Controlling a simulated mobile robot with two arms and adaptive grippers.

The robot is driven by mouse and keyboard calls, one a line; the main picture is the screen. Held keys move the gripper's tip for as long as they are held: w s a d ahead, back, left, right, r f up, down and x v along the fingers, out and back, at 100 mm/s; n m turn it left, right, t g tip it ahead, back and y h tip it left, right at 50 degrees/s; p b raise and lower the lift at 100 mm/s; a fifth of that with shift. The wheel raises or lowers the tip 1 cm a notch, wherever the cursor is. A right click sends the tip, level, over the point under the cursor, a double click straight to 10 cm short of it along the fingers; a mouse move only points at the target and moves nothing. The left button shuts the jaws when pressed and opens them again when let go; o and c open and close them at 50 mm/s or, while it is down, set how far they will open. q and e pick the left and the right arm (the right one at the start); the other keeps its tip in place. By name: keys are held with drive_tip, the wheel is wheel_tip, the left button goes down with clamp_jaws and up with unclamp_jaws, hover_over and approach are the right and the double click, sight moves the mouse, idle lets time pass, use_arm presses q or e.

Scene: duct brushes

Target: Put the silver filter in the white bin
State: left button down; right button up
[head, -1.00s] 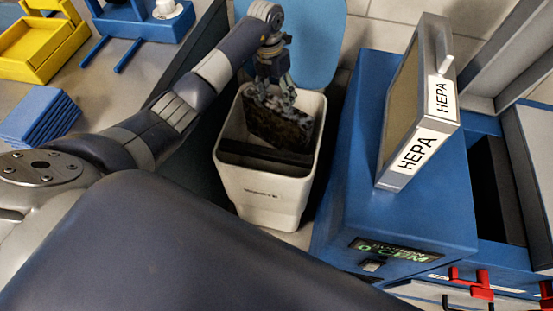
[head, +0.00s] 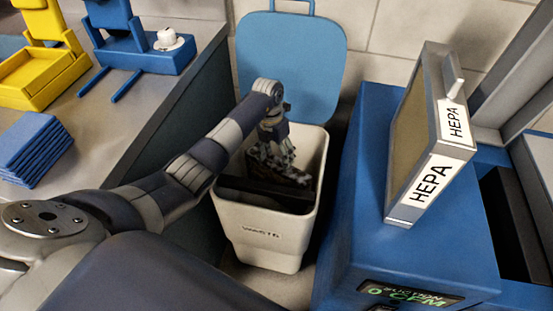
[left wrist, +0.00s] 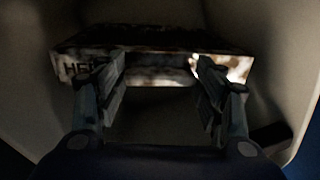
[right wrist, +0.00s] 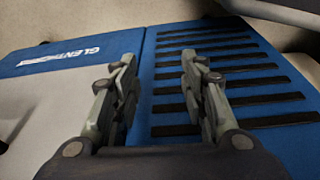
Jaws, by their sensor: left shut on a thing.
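The white bin (head: 262,235), labelled WASTE, stands on the floor with its blue lid (head: 292,60) raised. My left gripper (head: 268,155) reaches down inside the bin and is shut on a dirt-stained filter (head: 290,175). In the left wrist view the filter (left wrist: 150,42) shows brown and whitish blotches and part of a "HE..." label, between the fingers (left wrist: 160,72). A clean silver-framed filter (head: 405,130) labelled HEPA stands upright on the blue machine. My right gripper (right wrist: 157,72) is open and empty above a blue slotted panel; it is not visible in the head view.
A dark flat piece (head: 265,195) lies across the bin's inside near the front. The blue machine (head: 400,265) with a suction display stands close right of the bin. A grey bench (head: 110,150) at left holds stacked blue pads (head: 32,148) and yellow and blue stands.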

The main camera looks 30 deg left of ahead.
use_arm(q)
drive_tip(key=shift+f, duration=0.45)
use_arm(e)
drive_tip(key=shift+w+r, duration=0.1)
drive_tip(key=shift+r, duration=0.25)
use_arm(q)
drive_tip(key=shift+c, duration=2)
unclamp_jaws()
use_arm(e)
drive_tip(key=shift+r, duration=0.1)
use_arm(q)
drive_tip(key=r, duration=0.2)
drive_tip(key=r+p, duration=0.1)
drive_tip(key=r, duration=0.2)
drive_tip(key=a+r, duration=0.1)
drive_tip(key=r, duration=0.1)
drive_tip(key=shift+w+r, duration=0.1)
drive_tip(key=shift+r, duration=0.2)
use_arm(e)
drive_tip(key=f, duration=0.1)
drive_tip(key=s+f, duration=0.1)
drive_tip(key=f, duration=0.2)
drive_tip(key=shift+s+f, duration=0.3)
drive_tip(key=shift+f, duration=0.1)
